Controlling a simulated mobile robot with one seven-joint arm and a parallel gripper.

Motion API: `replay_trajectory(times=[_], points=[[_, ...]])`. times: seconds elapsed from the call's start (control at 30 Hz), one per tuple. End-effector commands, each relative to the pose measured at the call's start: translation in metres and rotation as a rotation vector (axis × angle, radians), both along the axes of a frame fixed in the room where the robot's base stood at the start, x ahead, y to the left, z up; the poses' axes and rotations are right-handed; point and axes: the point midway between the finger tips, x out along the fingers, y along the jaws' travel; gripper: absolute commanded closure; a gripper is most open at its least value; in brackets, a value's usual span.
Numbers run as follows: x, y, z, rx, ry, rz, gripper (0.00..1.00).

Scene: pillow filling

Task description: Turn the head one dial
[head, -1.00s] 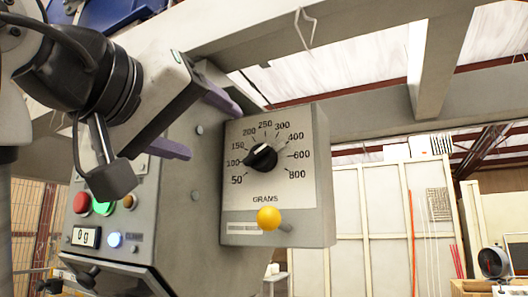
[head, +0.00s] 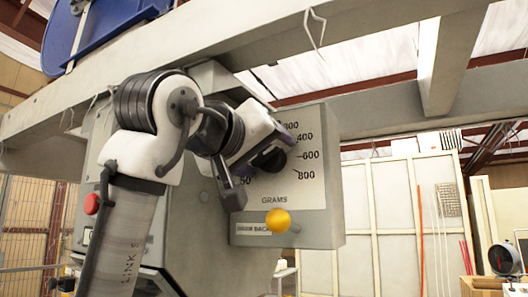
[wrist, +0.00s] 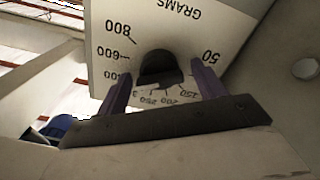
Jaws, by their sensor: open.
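The dial is a black knob, seen in the head view (head: 270,160) and in the wrist view (wrist: 160,68), on a pale plate (head: 300,195) marked in grams from 50 to 800. My gripper (wrist: 160,72) is open, with its purple fingers on either side of the knob. In the head view my gripper (head: 264,152) is in front of the plate's left part, hiding the lower numbers and part of the knob. The knob's exact setting is unclear.
A yellow ball (head: 279,220) sticks out below the dial. A red button (head: 92,204) shows on the machine's panel, mostly behind my arm. A grey beam (head: 225,45) crosses above. Open room lies right of the dial box.

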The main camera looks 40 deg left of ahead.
Motion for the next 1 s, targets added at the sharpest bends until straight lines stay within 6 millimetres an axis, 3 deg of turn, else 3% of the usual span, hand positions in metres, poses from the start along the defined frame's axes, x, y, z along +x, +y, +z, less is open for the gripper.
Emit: replay_trajectory(times=[0.27, 0.6, 1.0], points=[[0.0016, 0.0006, -0.0003, 0.000, 0.000, 0.000, 0.31], [0.0014, 0.0005, -0.0003, 0.000, 0.000, 0.000, 0.74], [0.0018, -0.0001, -0.0012, -0.087, -0.021, -0.002, 0.76]])
